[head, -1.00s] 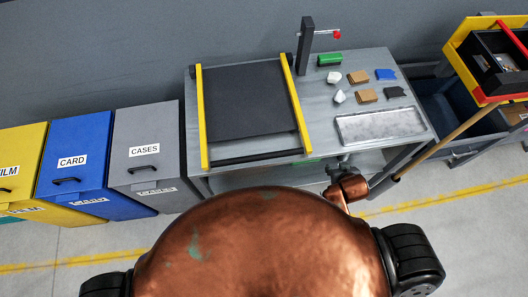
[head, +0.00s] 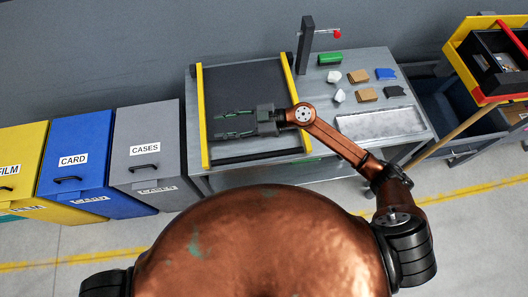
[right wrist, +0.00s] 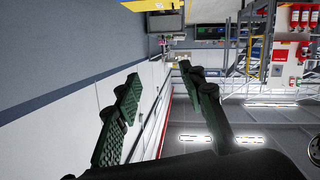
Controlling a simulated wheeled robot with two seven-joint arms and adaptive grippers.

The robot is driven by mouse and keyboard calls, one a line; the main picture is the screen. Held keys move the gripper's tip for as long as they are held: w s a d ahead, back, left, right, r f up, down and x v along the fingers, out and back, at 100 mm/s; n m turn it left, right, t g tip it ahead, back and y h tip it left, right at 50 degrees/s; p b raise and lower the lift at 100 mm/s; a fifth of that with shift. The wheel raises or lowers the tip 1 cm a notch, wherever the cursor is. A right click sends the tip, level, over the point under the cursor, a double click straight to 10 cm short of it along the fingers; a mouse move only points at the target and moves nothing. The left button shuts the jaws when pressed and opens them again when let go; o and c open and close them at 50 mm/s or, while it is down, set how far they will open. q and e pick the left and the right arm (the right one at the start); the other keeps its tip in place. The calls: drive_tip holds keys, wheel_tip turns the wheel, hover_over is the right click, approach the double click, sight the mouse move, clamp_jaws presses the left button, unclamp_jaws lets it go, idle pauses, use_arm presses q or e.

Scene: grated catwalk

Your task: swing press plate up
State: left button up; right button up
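A dark flat panel (head: 255,85) lies between two yellow side rails on the left half of a grey workbench (head: 375,65) in the head view. It is the most plate-like thing here, but I cannot tell for sure that it is the press plate. My right gripper (head: 220,126) is over the front half of this panel, with its fingers pointing left. I cannot tell its height above the panel or whether it touches. In the right wrist view the gripper's two fingers (right wrist: 160,73) are spread apart with nothing between them. My left gripper is not in view.
A dark post (head: 306,45) with a red-knobbed arm (head: 337,34) stands at the bench's back. Right of the panel lie a green block (head: 329,58), several small pieces and a shallow metal tray (head: 375,124). Labelled bins (head: 145,120) stand left, a cart (head: 475,50) right.

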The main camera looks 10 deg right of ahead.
drive_tip(key=s+d+f+g+h, duration=0.1)
drive_tip(key=d+f+g+h, duration=0.3)
drive_tip(key=f, duration=0.5)
drive_tip(key=m+h, duration=0.2)
drive_tip(key=h, duration=0.5)
approach(263, 154)
wheel_tip(263, 154, down, 3)
drive_tip(key=shift+n, duration=0.3)
drive_tip(key=x, duration=0.3)
drive_tip(key=a+x, duration=0.1)
drive_tip(key=x, duration=0.2)
drive_tip(key=shift+s+f, duration=0.1)
drive_tip(key=shift+s, duration=0.05)
clamp_jaws()
